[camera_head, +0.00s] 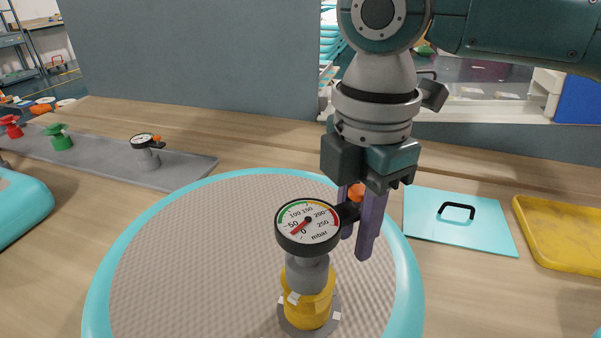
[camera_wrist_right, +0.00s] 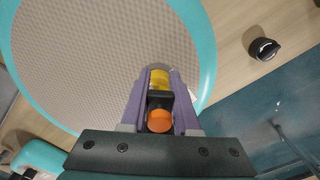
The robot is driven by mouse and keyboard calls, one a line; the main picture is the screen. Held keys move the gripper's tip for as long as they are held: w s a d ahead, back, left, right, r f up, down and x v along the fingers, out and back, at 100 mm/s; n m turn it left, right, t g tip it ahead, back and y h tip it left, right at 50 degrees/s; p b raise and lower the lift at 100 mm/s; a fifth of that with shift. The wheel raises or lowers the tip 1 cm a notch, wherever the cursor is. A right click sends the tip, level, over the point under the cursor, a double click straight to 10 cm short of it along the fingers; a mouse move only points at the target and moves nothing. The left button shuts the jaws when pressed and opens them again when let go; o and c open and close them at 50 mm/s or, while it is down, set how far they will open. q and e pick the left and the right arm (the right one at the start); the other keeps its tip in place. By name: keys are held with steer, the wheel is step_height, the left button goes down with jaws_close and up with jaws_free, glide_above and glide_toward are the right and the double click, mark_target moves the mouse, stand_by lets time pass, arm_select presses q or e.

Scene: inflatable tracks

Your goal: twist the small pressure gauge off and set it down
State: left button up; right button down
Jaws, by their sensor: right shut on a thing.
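A pressure gauge (camera_head: 308,225) with a black rim and a mbar dial stands upright on a yellow valve fitting (camera_head: 310,310). The fitting sits on the round, cyan-rimmed inflatable (camera_head: 190,240). My right gripper (camera_head: 358,228) points down with its purple fingers shut on the gauge's black side block, below an orange knob (camera_head: 356,191). In the right wrist view, the fingers (camera_wrist_right: 159,90) flank the black block and orange knob (camera_wrist_right: 159,121), with the yellow fitting (camera_wrist_right: 160,78) beyond. The joint between gauge and fitting is partly hidden there. My left gripper is not in view.
A second gauge (camera_head: 146,145) stands on a long grey tray (camera_head: 185,170) at the left, with green (camera_head: 58,137) and red (camera_head: 11,127) fittings. A cyan lid (camera_head: 460,235) and yellow tray (camera_head: 560,230) lie at the right. Bare wood shows between tray and inflatable.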

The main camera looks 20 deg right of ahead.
steer(key=shift+w+a+n, duration=0.1)
steer(key=shift+w+n, duration=0.15)
steer(key=shift+n, duration=0.25)
steer(key=w+n, duration=0.1)
steer(key=n, duration=0.1)
steer(key=w+a+n+b, duration=0.1)
steer(key=n, duration=0.1)
steer(key=shift+n, duration=0.4)
steer(key=shift+r, duration=0.15)
